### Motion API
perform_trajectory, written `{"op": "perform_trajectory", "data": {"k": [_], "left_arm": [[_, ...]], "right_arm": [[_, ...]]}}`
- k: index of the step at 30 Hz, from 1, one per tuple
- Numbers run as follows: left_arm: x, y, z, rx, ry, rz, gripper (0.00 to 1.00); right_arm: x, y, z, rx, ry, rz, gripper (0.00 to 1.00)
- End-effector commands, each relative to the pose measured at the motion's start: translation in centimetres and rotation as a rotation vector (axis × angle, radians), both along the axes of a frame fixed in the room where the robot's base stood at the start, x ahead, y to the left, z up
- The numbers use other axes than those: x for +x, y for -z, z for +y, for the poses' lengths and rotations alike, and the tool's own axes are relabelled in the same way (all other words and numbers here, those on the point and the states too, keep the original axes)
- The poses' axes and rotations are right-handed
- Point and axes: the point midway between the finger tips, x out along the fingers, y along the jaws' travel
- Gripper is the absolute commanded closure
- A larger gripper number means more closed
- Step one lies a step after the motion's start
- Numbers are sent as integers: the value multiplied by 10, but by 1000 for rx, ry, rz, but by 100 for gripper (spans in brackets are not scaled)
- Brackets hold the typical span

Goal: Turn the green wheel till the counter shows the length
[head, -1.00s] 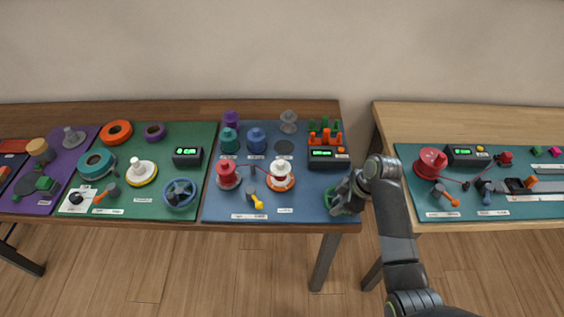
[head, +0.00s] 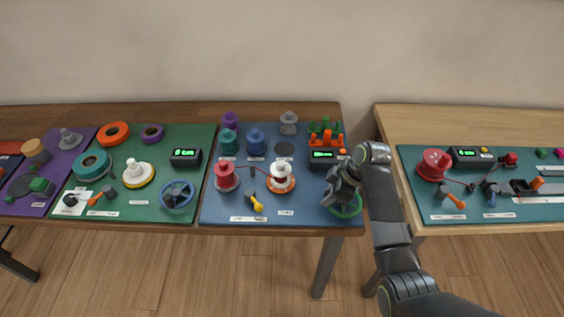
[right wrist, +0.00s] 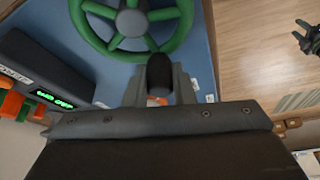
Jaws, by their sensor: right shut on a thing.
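The green wheel (head: 346,211) lies at the front right corner of the blue board, partly hidden by my right gripper (head: 341,193). In the right wrist view the wheel (right wrist: 183,35) shows its green rim, spokes and grey hub. There my right gripper (right wrist: 158,94) is shut on a dark upright knob (right wrist: 158,72) at the wheel's near edge. The counter (head: 322,158) is a black box with lit green digits behind the wheel. It also shows in the right wrist view (right wrist: 50,85), slanted; I cannot read its digits.
A red spool (head: 226,178) and a white spool (head: 281,180) stand left of the wheel with a cord between them. An orange rack (head: 326,139) of green pegs is behind the counter. A gap separates this table from the lighter table (head: 402,120) at right.

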Motion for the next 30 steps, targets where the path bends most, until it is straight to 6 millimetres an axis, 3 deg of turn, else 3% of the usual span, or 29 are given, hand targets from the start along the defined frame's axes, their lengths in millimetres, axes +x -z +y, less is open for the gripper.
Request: {"op": "perform_trajectory", "data": {"k": [11, 12, 17, 26, 30], "left_arm": [[0, 0, 0, 0, 0, -1, 56], [0, 0, 0, 0, 0, -1, 56], [0, 0, 0, 0, 0, -1, 56], [0, 0, 0, 0, 0, -1, 56], [0, 1, 0, 0, 0, -1, 56]], "right_arm": [[1, 0, 0, 0, 1, -2, 100], [1, 0, 0, 0, 1, -2, 74], [1, 0, 0, 0, 1, -2, 53], [1, -2, -1, -1, 1, -2, 52], [0, -12, -5, -1, 2, -6, 52]]}}
